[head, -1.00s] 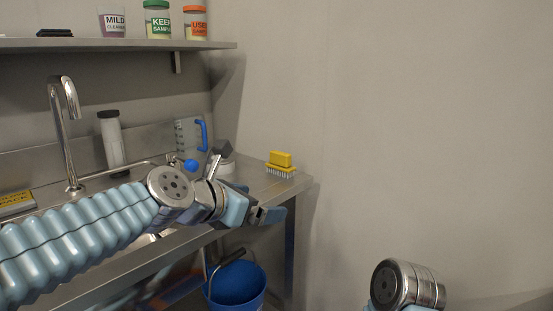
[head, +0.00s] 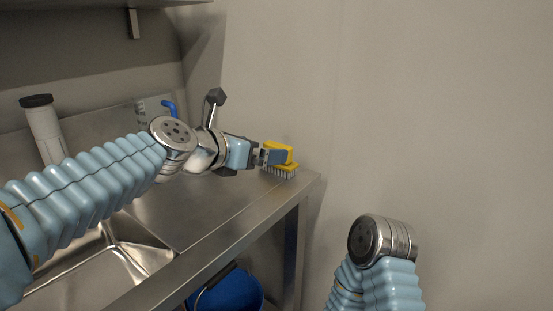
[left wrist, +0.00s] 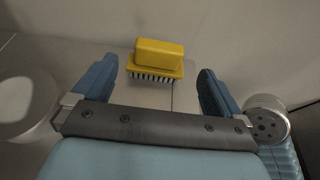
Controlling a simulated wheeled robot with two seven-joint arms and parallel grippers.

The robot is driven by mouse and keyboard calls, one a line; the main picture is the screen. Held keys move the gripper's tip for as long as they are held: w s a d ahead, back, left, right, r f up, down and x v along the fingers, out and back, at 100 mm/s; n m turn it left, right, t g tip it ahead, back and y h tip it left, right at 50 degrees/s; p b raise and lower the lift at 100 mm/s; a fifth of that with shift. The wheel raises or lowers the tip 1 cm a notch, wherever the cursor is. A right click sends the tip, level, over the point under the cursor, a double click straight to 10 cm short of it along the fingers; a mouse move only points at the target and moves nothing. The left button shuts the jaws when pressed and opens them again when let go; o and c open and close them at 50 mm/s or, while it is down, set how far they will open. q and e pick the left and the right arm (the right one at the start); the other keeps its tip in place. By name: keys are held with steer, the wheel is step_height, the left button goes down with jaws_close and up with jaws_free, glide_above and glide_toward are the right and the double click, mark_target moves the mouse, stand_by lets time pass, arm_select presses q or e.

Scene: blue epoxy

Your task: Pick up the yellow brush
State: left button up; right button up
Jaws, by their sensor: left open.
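The yellow brush (head: 284,162) stands bristles down at the far right end of the steel counter, near the wall. It also shows in the left wrist view (left wrist: 157,57), ahead of and between the two blue fingers. My left gripper (head: 272,157) is open with its fingers toward the brush; in the head view one finger covers part of the brush. In the left wrist view the left gripper (left wrist: 158,88) has nothing between its jaws that it touches. My right arm shows at the lower right of the head view, but its gripper is not visible.
The steel counter (head: 215,205) has a sink basin (head: 115,262) at left. A white cylinder with a black lid (head: 43,128) and a blue-handled jug (head: 152,108) stand at the back. A blue bucket (head: 232,292) is below the counter. The wall is close behind the brush.

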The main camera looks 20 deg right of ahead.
mark_target(278, 144)
arm_select(q)
steer(key=x, duration=0.7)
steer(key=shift+w+d, duration=0.25)
steer(key=shift+w, duration=0.1)
steer(key=c, duration=1)
